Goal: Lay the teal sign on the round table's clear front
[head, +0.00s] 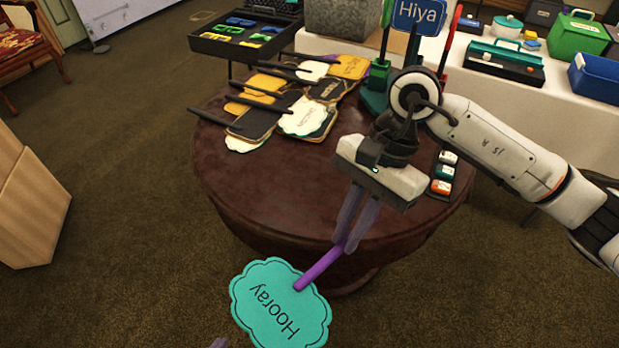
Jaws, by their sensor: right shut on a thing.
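The teal sign (278,303) has a scalloped edge, the word "Hooray" and a purple handle. My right gripper (347,243) is shut on the handle near its end, and the sign sticks out toward the lower left, beyond the table's front edge in the picture. The round table (270,190) is dark reddish brown, and its front is bare. A fingertip of my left gripper (218,343) shows at the bottom edge, beside the sign's lower left; the rest is out of frame, so its opening is hidden.
Several black, yellow and white signs (305,117) with dark handles lie piled on the table's back left. A green stand (376,92) is at the back, near a blue "Hiya" sign (418,16). A small dark tray (443,175) with coloured items lies at the right edge.

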